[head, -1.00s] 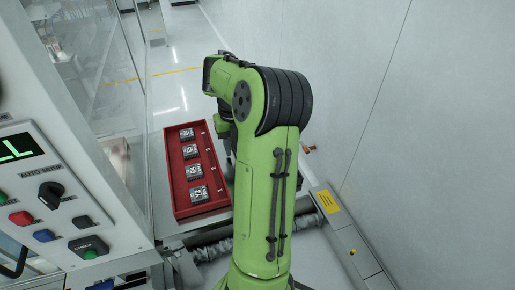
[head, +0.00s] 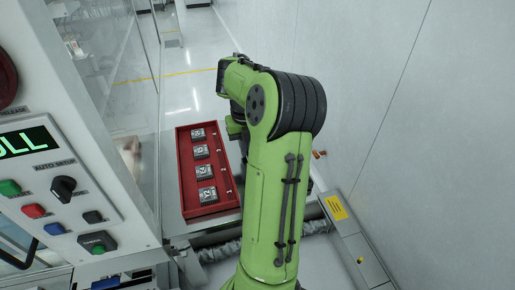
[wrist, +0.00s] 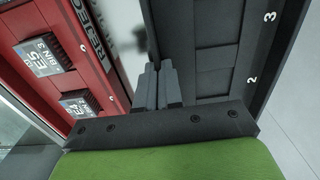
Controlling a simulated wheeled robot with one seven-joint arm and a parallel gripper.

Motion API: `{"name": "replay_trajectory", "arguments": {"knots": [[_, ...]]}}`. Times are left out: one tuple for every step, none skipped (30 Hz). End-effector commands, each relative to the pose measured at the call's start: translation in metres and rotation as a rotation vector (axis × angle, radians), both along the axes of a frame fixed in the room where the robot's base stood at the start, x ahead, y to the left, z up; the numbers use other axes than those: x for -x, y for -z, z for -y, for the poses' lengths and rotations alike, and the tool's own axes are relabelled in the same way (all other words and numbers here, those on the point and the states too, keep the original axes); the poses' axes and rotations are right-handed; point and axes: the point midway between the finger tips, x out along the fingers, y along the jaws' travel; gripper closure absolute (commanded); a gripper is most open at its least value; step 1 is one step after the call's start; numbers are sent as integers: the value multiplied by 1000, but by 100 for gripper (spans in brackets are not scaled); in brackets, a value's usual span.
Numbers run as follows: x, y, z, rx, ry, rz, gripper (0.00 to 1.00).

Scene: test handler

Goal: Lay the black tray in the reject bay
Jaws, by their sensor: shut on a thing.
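The black tray (wrist: 215,72) fills the right of the wrist view. It has shallow pockets and a rim with white numbers 2 and 3. My gripper (wrist: 162,72) is shut on the tray's near left wall; the tray hangs beside the red reject bay. In the head view this bay (head: 182,180) lies left of my arm and holds several dark chip modules (head: 207,195).
A control panel (head: 40,190) with buttons and a knob stands at the left, beside a clear glass screen (head: 125,90). A pale wall (head: 400,110) closes the right side. A ribbed hose (head: 220,250) runs in front of the bay. The floor beyond the bay is open.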

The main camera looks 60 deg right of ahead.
Motion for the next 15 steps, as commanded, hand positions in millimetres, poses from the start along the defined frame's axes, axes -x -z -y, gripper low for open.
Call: {"name": "replay_trajectory", "arguments": {"knots": [[0, -2, 0, 0, 0, 0, 100], [0, -3, 0, 0, 0, 0, 100], [0, -5, 0, 0, 0, 0, 100], [0, -6, 0, 0, 0, 0, 100], [0, -8, 0, -1, 0, -1, 100], [0, -15, 1, 5, 0, 1, 100], [-1, -22, 1, 6, 1, 2, 100], [-1, -30, 1, 8, 1, 2, 100], [-1, -42, 0, 7, 0, 4, 100], [-2, -53, 1, 8, 1, 2, 100], [-2, -65, 1, 9, 0, 4, 100], [-2, -81, 0, 8, 0, 4, 100], [-3, -95, 0, 8, -1, 4, 100], [-3, -108, 0, 8, -2, 6, 100], [-2, -125, 0, 7, -1, 3, 100]]}}
